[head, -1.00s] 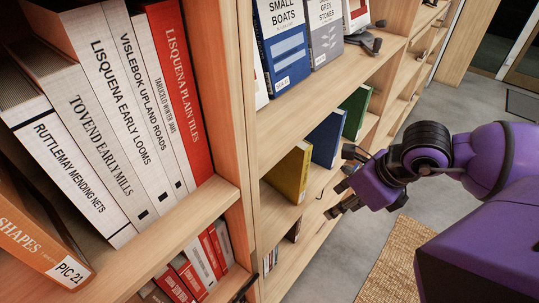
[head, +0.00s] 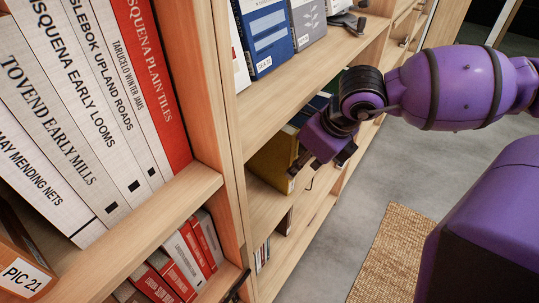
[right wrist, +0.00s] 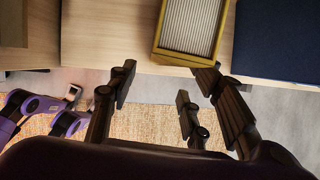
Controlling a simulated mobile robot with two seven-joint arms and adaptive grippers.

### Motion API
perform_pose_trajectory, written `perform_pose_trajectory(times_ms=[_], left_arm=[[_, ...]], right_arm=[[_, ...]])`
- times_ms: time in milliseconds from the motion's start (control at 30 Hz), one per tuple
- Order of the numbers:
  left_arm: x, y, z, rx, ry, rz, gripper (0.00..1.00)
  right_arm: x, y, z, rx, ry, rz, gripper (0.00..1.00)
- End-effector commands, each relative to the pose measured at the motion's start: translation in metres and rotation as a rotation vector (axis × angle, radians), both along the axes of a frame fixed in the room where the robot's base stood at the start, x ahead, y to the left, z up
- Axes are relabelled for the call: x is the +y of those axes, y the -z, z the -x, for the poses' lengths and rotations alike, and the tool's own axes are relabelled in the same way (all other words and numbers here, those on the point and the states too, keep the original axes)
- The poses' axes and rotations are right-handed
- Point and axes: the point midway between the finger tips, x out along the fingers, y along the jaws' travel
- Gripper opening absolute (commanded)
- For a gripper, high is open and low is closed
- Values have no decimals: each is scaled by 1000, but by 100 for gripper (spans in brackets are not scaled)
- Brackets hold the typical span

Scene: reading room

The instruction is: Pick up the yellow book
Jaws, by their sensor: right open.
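The yellow book (head: 270,163) stands on a middle shelf, at the left end of a short row. In the right wrist view the yellow book (right wrist: 190,28) shows its pale page edges at the top centre, inside yellow covers. My right gripper (head: 325,165) is at the shelf front, just right of the yellow book and partly covering it in the head view. In the right wrist view my right gripper (right wrist: 164,98) is open, with nothing between its fingers. The book lies beyond the fingertips, nearer the right finger; whether that finger touches it I cannot tell.
A dark blue book (right wrist: 278,40) stands right of the yellow one, with a gap. Bare shelf (right wrist: 105,35) lies to its left. The shelf above holds a blue book (head: 265,38). A wooden upright (head: 215,110) stands left. A woven mat (head: 390,255) lies on the floor.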

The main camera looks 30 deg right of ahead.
Motion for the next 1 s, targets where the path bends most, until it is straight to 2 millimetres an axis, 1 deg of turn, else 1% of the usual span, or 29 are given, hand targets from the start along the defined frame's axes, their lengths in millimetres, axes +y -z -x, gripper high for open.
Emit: perform_pose_trajectory(times_ms=[33, 333, 500, 767, 867, 1000], left_arm=[[-1, 8, 4, 10, 1, 1, 0], [-4, 24, 6, 22, 6, 4, 0], [-5, 26, 4, 21, 7, 7, 0], [-5, 25, 3, 18, 8, 7, 0], [-6, 24, 3, 18, 8, 7, 0], [-6, 24, 3, 18, 8, 7, 0]], right_arm=[[2, 2, -7, -2, 0, 2, 45], [8, 2, -28, -1, 0, 1, 45], [10, 10, -31, 1, -1, -2, 45], [10, 11, -31, 1, -1, -1, 45], [10, 11, -31, 1, -1, 0, 34], [10, 11, -31, 1, -1, 0, 15]])
